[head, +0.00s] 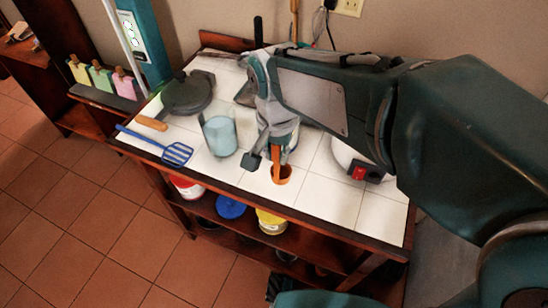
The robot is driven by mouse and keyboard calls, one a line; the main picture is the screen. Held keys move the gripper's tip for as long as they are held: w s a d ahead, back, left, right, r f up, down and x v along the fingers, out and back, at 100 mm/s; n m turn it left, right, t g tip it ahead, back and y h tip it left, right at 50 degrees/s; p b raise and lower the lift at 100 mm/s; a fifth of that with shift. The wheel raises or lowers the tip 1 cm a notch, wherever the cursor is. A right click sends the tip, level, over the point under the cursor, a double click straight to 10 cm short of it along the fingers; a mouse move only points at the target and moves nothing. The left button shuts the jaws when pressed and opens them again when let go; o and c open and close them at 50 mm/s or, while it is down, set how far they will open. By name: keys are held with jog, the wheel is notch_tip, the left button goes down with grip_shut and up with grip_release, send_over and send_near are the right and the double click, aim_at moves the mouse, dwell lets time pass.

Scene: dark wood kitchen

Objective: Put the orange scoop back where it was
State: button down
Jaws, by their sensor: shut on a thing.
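The orange scoop (282,175) is upright, its handle up at my gripper and its round bowl low over the white-tiled counter top near the front edge. I cannot tell whether the bowl touches the tiles. My gripper (264,157) points down and is shut on the scoop's handle. One dark fingertip shows to the left of the handle; the other side is partly hidden. My arm hides part of the counter behind the gripper.
A clear glass with pale blue contents (221,137) stands left of my gripper. A blue slotted spatula (177,153) and a dark pan (188,94) lie farther left. A white appliance with a red switch (345,155) stands right. Front tiles right of the scoop are clear.

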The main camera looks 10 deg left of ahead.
jog(key=shift+w+a+f, duration=0.35)
jog(key=shift+w+f, duration=0.1)
jog(key=shift+f, duration=0.2)
jog(key=shift+w+f, duration=0.1)
jog(key=shift+f, duration=1.65)
jog(key=c, duration=0.6)
grip_release()
